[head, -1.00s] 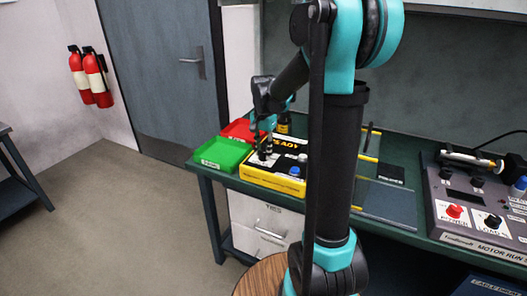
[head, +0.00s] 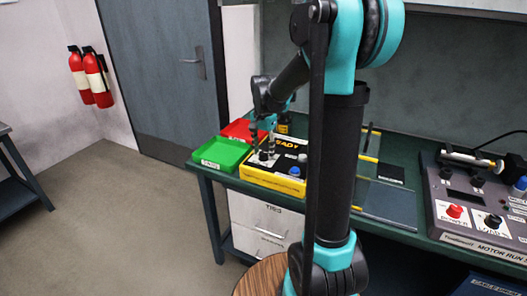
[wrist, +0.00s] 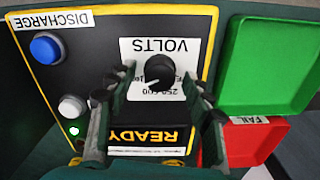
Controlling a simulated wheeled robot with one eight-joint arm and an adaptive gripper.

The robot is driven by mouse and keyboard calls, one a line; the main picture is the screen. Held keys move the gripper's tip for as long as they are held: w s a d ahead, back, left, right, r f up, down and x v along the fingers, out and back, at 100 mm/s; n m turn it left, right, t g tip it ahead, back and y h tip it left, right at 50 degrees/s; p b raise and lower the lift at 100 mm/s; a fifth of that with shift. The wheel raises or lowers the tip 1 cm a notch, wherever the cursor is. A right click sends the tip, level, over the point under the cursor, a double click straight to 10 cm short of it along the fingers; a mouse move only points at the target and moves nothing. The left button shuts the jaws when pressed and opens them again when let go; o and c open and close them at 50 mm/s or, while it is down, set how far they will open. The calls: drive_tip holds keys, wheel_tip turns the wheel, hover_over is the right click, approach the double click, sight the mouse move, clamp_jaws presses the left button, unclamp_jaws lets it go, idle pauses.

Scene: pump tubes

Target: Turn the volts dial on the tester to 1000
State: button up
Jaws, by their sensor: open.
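The tester (head: 273,180) is a yellow and black box on the green bench. In the wrist view its panel (wrist: 205,30) appears upside down. The black volts dial (wrist: 157,72) sits on a white label marked VOLTS, with 250 and 500 readable in part; other marks are hidden or blurred. I cannot tell which mark the dial points to. My gripper (wrist: 158,78) is open, with one finger on each side of the dial; contact is not clear. In the head view my gripper (head: 262,150) points down over the tester.
The tester also has a blue DISCHARGE button (wrist: 46,47), a white button (wrist: 71,106) and a READY display (wrist: 150,138). A green tray (head: 221,153) and a red FAIL tray (head: 240,130) stand close beside it. A grey motor run panel (head: 475,205) is at the right.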

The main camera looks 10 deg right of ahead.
sight(264, 153)
wheel_tip(264, 153, up, 12)
idle(0.5)
drive_tip(key=shift+s+f, duration=0.1)
drive_tip(key=shift+s, duration=0.05)
